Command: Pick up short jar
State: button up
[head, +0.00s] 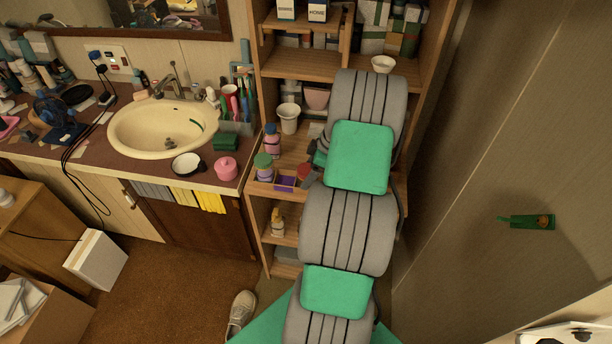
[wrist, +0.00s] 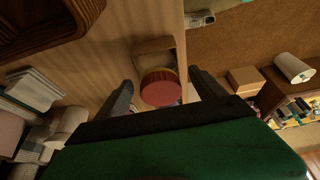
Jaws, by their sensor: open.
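A short jar with a red lid (wrist: 160,88) and a tan or glassy body stands on a wooden shelf board in the wrist view. My gripper (wrist: 164,92) is open, with one dark finger on each side of the jar in the picture. The jar appears beyond the fingertips or between them; I cannot tell the exact depth, and I see no clear contact. In the head view my gripper is mostly hidden behind my arm at the shelf. A small reddish-topped jar (head: 303,171) shows there beside the arm, probably the same one.
The wooden shelf unit (head: 262,92) holds a green-lidded jar (head: 264,166), a pink bottle (head: 272,138), and a white cup (head: 289,117). A pink lidded pot (head: 227,168) and a sink (head: 165,128) are on the counter at left.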

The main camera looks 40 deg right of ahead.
jog(key=shift+x, duration=0.75)
jog(key=c, duration=1.6)
